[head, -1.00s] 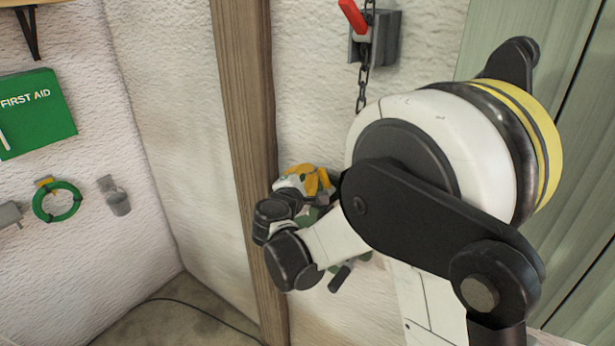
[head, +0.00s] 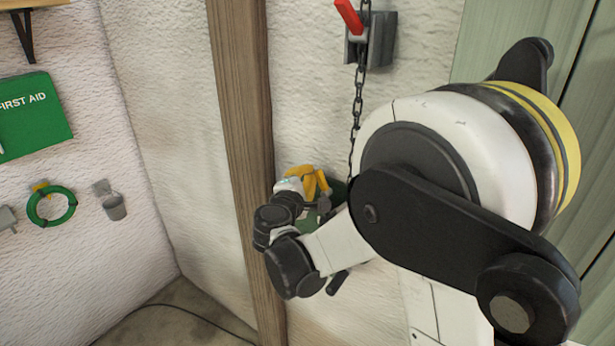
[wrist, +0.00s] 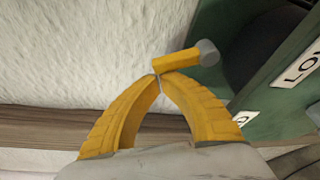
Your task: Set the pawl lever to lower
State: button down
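In the wrist view a short yellow lever with a grey round end (wrist: 183,60), which looks like the pawl lever, sticks out beside a green housing (wrist: 262,75). Part of a white label reading "LOW" (wrist: 298,66) shows on the housing. My gripper (wrist: 158,77) has its two yellow fingers shut, tips together, just at the lever's left end. I cannot tell if they touch it; nothing shows between them. In the head view my gripper (head: 318,186) is by the post, in front of the mostly hidden green housing.
A wooden post (head: 241,130) stands left of my gripper. A chain (head: 356,110) hangs from above, beside a grey wall box (head: 380,40) with a red handle (head: 349,15). A first aid box (head: 35,118), a green ring (head: 52,206) and a small grey cup (head: 114,207) are on the left wall.

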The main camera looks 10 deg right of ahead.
aim_at(321, 173)
jog(key=shift+d, duration=0.1)
jog(key=m+b, duration=0.1)
jog(key=s+d+r+m+t+b, duration=0.1)
jog(key=m, duration=0.1)
jog(key=shift+s+d+m+b, duration=0.1)
jog(key=shift+s+m+b, duration=0.2)
jog(key=shift+b, duration=0.1)
jog(key=m+b, duration=0.1)
jog(key=s+d+m+t+h+b, duration=0.1)
jog(key=m, duration=0.1)
jog(key=shift+s+d+r, duration=0.15)
jog(key=shift+r, duration=0.3)
